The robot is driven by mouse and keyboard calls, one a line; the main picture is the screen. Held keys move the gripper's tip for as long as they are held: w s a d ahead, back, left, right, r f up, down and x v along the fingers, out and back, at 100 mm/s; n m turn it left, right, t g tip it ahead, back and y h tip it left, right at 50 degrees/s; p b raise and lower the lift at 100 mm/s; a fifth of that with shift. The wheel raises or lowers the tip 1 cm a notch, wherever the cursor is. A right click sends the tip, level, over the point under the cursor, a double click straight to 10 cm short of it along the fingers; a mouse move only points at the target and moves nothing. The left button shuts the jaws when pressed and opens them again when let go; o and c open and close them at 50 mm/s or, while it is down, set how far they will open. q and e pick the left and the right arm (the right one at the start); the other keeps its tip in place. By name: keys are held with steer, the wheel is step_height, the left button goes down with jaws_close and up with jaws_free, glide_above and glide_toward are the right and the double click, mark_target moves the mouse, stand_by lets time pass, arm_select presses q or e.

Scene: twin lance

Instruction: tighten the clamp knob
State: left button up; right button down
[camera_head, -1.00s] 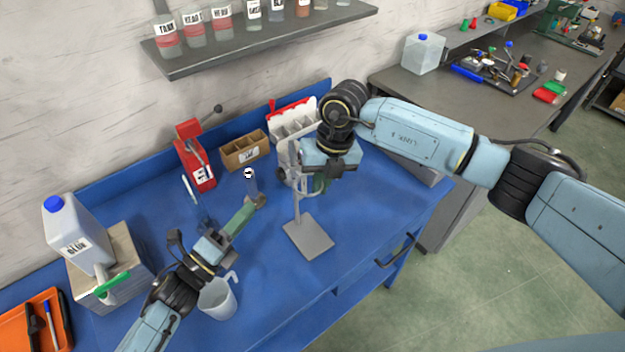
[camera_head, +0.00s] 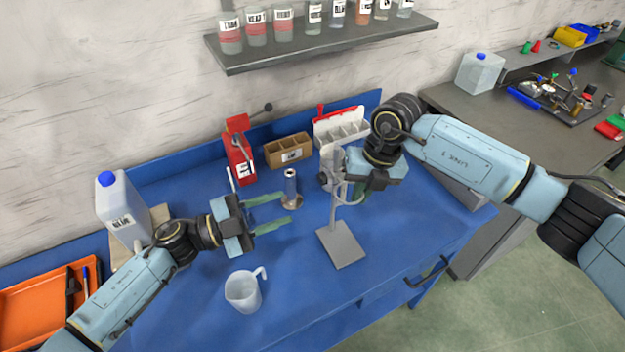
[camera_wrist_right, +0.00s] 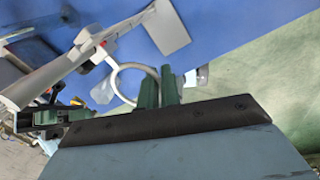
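A grey stand has a flat base plate (camera_head: 341,247) and an upright rod, with a clamp (camera_head: 327,178) partly up it. A pale ring (camera_wrist_right: 122,72) reaches out from the rod in the right wrist view. My right gripper (camera_head: 358,194) is beside the rod at ring height. In the right wrist view its green fingers (camera_wrist_right: 161,84) are close together, with the ring's edge running between them. The clamp knob is too small to make out surely. My left gripper (camera_head: 286,209) is open and empty, left of the stand, its fingers pointing right.
A blue-grey cylinder (camera_head: 290,183) stands on a round foot just beyond my left fingers. A clear jug (camera_head: 243,291) is in front. A red device (camera_head: 240,158), a cardboard bin (camera_head: 288,151) and a white divided box (camera_head: 341,126) line the back. The front-middle bench is clear.

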mark_target(319, 179)
arm_select(q)
steer(key=w+a+n+t+y, duration=0.2)
steer(key=w+a+n, duration=0.1)
steer(key=n, duration=0.7)
steer(key=x, duration=1.2)
steer(key=shift+f, duration=0.4)
steer(key=shift+s, duration=0.1)
steer(key=shift+c, duration=0.4)
steer(key=c, duration=0.7)
steer(key=shift+o, duration=0.2)
steer(key=shift+a, duration=0.1)
